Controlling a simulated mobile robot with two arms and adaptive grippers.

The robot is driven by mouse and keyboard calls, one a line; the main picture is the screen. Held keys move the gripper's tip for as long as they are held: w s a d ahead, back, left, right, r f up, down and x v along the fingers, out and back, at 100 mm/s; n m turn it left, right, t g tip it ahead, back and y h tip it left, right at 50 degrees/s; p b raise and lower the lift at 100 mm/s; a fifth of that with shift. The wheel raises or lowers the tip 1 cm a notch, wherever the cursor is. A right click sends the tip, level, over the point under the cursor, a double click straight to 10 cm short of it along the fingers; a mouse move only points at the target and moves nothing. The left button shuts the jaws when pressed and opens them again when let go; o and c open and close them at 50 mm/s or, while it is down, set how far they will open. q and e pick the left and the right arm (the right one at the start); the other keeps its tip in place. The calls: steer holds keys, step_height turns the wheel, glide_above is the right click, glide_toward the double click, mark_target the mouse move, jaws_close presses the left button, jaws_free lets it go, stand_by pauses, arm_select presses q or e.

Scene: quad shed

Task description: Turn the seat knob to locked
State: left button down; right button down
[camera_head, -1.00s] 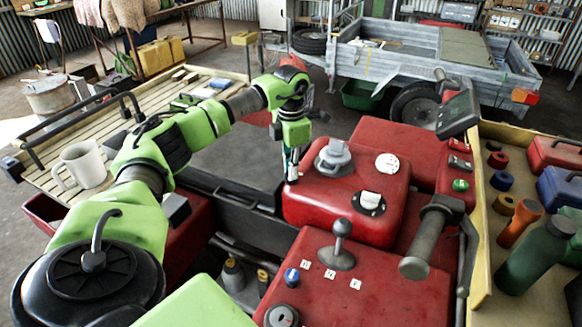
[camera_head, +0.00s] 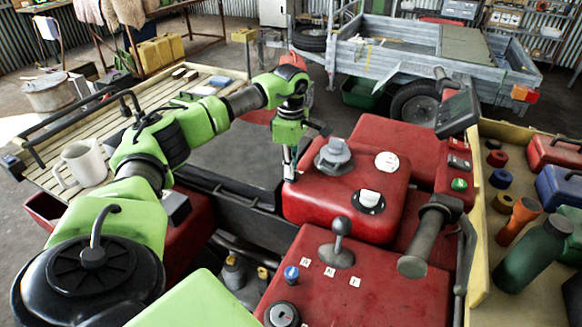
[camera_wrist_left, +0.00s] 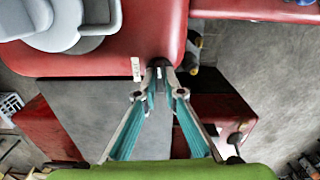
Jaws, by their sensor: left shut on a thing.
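My left gripper (camera_wrist_left: 160,76) reaches down to the near left edge of the red body (camera_wrist_left: 120,45). Its two teal-lined fingers come together on a small dark knob (camera_wrist_left: 158,64), which I take for the seat knob. The fingers hide most of the knob, so its pointer and setting cannot be read. A small white label (camera_wrist_left: 136,68) sits beside it. In the head view the left gripper (camera_head: 290,177) points down at the edge of the red body (camera_head: 310,200), and the knob is hidden behind the fingers. My right gripper does not show.
A mug (camera_head: 83,163) stands on the slatted rack.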

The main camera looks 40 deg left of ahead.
arm_select(q)
steer(key=shift+w+r+m, duration=0.1)
steer(key=shift+m, duration=0.4)
steer(key=c, duration=2.1)
jaws_free()
steer(key=shift+c, duration=0.2)
step_height(320, 180, up, 12)
